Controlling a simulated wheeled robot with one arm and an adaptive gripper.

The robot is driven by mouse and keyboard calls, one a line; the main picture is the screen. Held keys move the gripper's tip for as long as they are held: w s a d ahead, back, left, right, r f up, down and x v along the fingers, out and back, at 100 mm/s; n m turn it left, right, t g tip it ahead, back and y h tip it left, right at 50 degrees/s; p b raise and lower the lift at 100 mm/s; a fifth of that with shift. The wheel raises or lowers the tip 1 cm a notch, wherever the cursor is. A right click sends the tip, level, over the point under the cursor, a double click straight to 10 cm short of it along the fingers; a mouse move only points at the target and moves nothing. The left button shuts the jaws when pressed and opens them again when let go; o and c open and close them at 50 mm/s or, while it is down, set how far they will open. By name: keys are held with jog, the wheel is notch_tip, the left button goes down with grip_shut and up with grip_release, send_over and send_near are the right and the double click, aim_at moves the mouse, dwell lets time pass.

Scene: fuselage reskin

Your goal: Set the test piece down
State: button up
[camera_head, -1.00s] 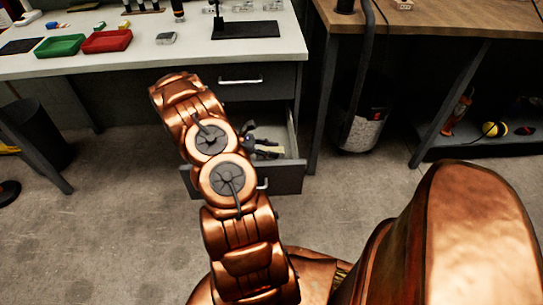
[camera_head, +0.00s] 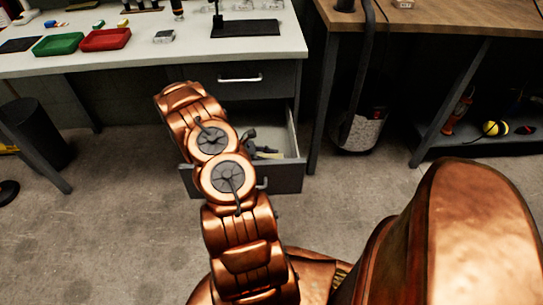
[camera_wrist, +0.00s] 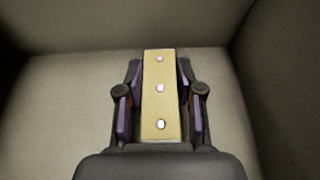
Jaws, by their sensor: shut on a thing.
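The test piece (camera_wrist: 160,72) is a flat tan strip with a row of three pale round spots along it. In the wrist view it points away from me between the purple-padded fingers of my gripper (camera_wrist: 159,98), which is shut on it. Beyond and around it are the bare floor and walls of the open drawer (camera_wrist: 70,75). In the head view my gripper (camera_head: 248,138) is down in that drawer (camera_head: 284,180), mostly hidden behind my arm. I cannot tell whether the piece touches the drawer floor.
The white workbench (camera_head: 190,52) stands over the drawer, with a green tray (camera_head: 58,45), a red tray (camera_head: 105,39) and a black plate (camera_head: 245,29) on it. A wooden bench (camera_head: 455,20) is at the right. A dark bin (camera_head: 35,130) stands at the left.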

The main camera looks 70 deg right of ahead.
jog(key=o, duration=1.2)
